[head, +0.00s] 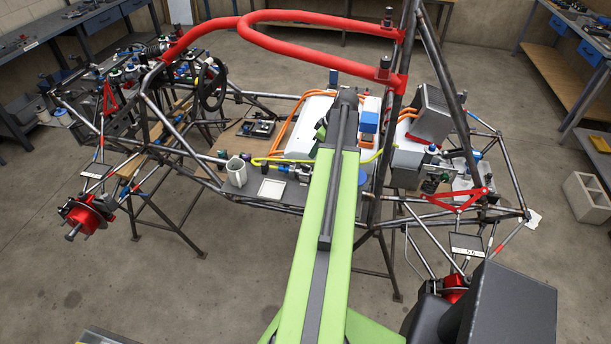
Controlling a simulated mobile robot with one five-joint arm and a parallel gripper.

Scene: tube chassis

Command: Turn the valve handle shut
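My green and dark grey arm reaches from the bottom of the head view up over the middle of the tube chassis (182,152). Its far end hides what lies under and behind it, and I cannot make out my gripper's fingers. A yellow line (268,160) runs across the chassis floor and passes behind my arm. Small silver fittings (300,172) sit just below this line, left of my arm, with a small blue part (283,168) beside them. I cannot tell whether any of these is the valve handle.
A grey-white cup (236,171) and a pale square tray (272,188) stand on the dark floor panel left of my arm. A red padded hoop (300,50) and upright tubes rise around the work area. Benches line the room. The concrete floor in front is mostly clear.

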